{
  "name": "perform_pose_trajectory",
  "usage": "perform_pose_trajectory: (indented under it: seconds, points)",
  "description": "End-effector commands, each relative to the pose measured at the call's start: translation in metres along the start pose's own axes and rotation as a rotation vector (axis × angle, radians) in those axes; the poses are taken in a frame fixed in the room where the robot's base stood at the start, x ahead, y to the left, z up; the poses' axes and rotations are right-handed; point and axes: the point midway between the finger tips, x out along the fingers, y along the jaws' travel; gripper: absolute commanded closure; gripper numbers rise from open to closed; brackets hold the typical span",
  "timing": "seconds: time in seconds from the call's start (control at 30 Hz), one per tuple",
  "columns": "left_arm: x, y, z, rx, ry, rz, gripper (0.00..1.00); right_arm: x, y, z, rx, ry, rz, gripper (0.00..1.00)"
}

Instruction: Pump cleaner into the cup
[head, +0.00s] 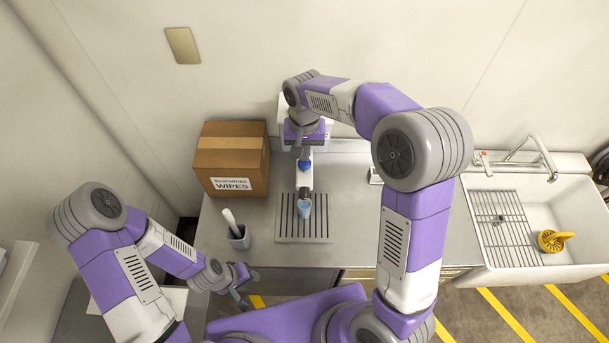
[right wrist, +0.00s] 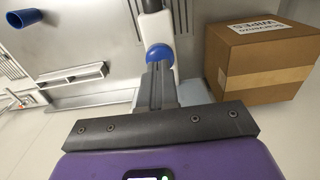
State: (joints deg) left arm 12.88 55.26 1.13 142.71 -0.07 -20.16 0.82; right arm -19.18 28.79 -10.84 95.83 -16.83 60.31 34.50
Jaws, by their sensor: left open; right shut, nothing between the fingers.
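A white dispenser (head: 304,181) with a blue pump top (head: 304,165) and a dark nozzle stands at the back of the counter. The cup also shows at the upper left of the right wrist view (right wrist: 24,17). My right gripper (head: 304,155) is shut and empty. Its fingertips are right at the blue pump top (right wrist: 158,52); I cannot tell whether they touch it. My left gripper (head: 243,290) is open and empty, low in front of the counter edge.
A cardboard wipes box (head: 228,148) stands left of the dispenser. A grey holder (head: 239,238) with a white-handled tool stands at the counter's front left. A sink (head: 580,212) with a wire rack (head: 510,240) and a yellow item (head: 552,240) is at the right.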

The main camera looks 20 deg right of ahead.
Motion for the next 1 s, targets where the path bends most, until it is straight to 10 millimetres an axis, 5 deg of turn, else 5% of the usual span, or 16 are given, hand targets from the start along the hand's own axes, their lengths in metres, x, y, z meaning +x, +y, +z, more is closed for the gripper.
perform_pose_trajectory:
  seconds: [1.0]
  points:
    - [0.02, -0.007, -0.001, 0.0, 0.0, 0.0, 0.57, 0.031, 0.0, 0.0, 0.0, -0.001, 0.001, 1.0]
